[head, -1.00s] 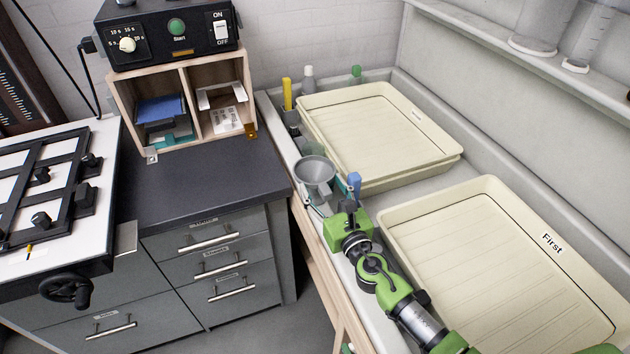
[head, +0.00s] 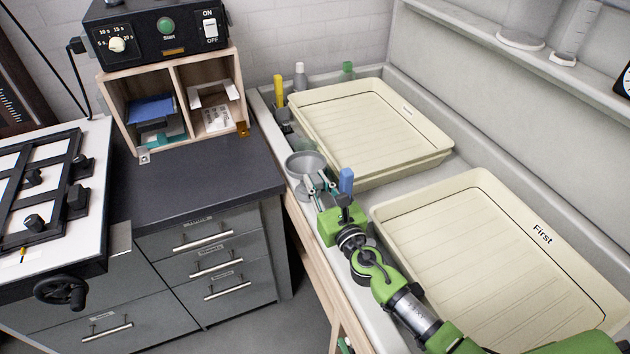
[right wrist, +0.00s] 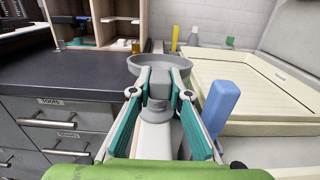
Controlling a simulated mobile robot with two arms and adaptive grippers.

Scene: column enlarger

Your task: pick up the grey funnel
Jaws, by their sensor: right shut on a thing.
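The funnel's lower end is partly hidden by the fingers. My left gripper is not in view.
A blue clip-like object (head: 346,182) stands close to the right of my gripper. A yellow object (head: 279,91) and small bottles stand behind. A dark counter (head: 200,185) lies left.

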